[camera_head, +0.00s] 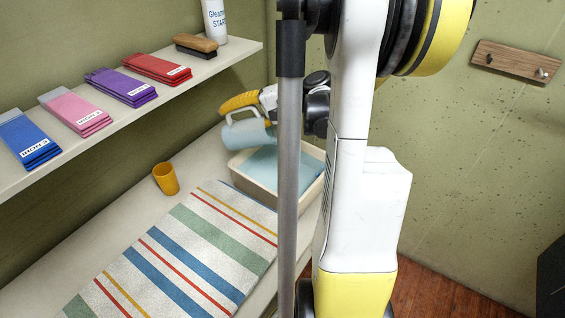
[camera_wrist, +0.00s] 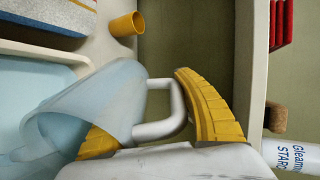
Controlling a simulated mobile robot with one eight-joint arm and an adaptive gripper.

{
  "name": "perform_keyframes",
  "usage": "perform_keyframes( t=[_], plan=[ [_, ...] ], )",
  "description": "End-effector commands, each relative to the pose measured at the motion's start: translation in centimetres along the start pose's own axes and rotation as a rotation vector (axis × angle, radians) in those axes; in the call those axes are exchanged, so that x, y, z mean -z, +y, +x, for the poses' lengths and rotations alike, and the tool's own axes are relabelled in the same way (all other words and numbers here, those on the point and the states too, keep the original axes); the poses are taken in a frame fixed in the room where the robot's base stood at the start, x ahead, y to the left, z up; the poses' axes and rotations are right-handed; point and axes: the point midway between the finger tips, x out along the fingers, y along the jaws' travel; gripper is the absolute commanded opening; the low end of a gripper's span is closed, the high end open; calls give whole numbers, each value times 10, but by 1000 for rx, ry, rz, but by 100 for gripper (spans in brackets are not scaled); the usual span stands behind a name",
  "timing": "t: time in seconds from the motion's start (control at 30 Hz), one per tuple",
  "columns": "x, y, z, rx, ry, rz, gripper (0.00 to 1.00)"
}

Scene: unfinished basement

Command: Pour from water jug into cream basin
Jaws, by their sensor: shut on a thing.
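The translucent light-blue water jug (camera_head: 247,134) is tilted at the left rim of the cream basin (camera_head: 311,191), its body partly over it. Its white handle (camera_wrist: 170,125) shows in the wrist view, where the jug (camera_wrist: 95,100) lies across the picture with its wide end toward the lower left. My gripper (camera_wrist: 150,118) is shut on the jug, with yellow fingers at the handle side; one finger is partly behind the jug. The basin has a light-blue surface inside, and its rim (camera_wrist: 40,50) also shows in the wrist view. My arm hides part of the basin in the head view.
An orange cup (camera_head: 165,178) stands on the counter left of the basin, beside a striped mat (camera_head: 175,250). A shelf (camera_head: 110,115) above holds folded cloths, a brush (camera_head: 196,45) and a white bottle (camera_head: 215,20). A wooden hook board (camera_head: 515,61) is on the right wall.

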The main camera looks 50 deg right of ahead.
Motion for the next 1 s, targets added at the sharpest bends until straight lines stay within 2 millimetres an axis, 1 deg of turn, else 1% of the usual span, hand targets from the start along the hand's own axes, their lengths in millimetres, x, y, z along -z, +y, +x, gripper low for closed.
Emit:
perform_keyframes(
  t=[1.0],
  plan=[
    [1,6,-10,123,1,0,0]
  ],
)
